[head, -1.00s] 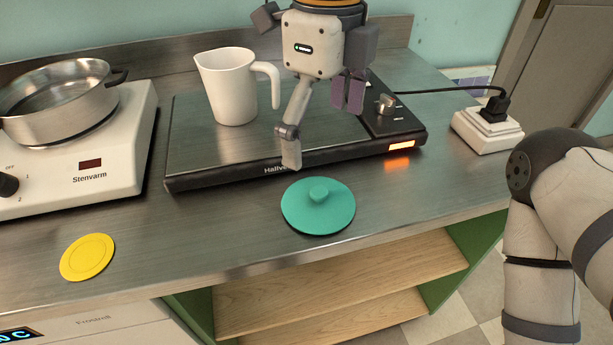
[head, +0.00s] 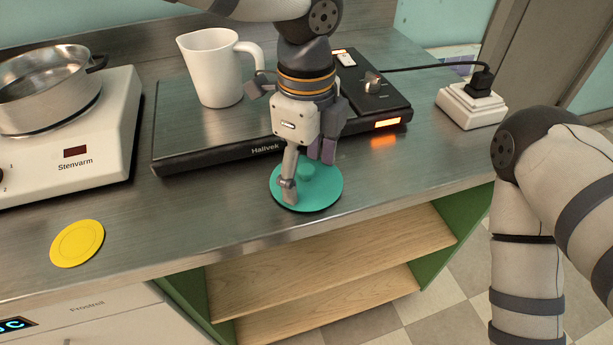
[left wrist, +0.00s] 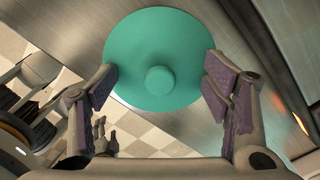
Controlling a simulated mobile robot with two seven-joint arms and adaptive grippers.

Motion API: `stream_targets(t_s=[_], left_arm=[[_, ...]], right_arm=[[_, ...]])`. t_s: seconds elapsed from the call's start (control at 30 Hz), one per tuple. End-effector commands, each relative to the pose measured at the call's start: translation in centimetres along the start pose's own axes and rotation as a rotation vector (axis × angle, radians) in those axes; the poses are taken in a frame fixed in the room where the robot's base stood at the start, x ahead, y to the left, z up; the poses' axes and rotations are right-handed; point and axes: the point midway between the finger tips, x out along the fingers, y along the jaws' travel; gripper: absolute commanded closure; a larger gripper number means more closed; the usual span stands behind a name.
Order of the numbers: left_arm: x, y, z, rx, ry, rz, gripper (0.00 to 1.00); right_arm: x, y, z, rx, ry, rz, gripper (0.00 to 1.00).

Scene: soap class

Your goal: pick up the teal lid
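The teal lid (head: 325,193) is a round flat disc with a small round knob, lying on the metal counter just in front of the black hot plate. In the left wrist view the teal lid (left wrist: 158,45) is between and beyond my fingers, with its knob near the middle. My left gripper (head: 308,176) is directly above the lid, pointing down. In the left wrist view my left gripper (left wrist: 160,85) is open, its purple pads wide apart on either side of the knob. My right gripper is not seen in the head view; only my right arm shows.
A white pitcher (head: 213,72) stands on the black hot plate (head: 185,145), whose orange display is lit. A steel pot (head: 45,95) sits on a white cooker at left. A yellow disc (head: 77,243) lies at the front left. The counter's front edge is close to the lid.

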Motion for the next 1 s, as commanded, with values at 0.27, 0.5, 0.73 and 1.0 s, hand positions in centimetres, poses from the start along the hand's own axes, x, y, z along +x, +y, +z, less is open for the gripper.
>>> stream_targets(t_s=[0.27,0.5,0.73,1.0], left_arm=[[0.1,0.0,0.0,0.000,0.000,0.002,0.95],[0.3,0.1,0.0,0.001,0.001,0.008,1.00],[-0.2,0.2,0.0,0.000,0.000,0.010,1.00],[-7.0,2.5,-1.5,0.002,-0.008,-0.007,1.00]], right_arm=[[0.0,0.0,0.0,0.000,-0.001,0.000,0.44],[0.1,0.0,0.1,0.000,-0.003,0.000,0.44],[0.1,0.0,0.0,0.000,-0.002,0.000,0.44],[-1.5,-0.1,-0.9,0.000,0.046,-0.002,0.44]])
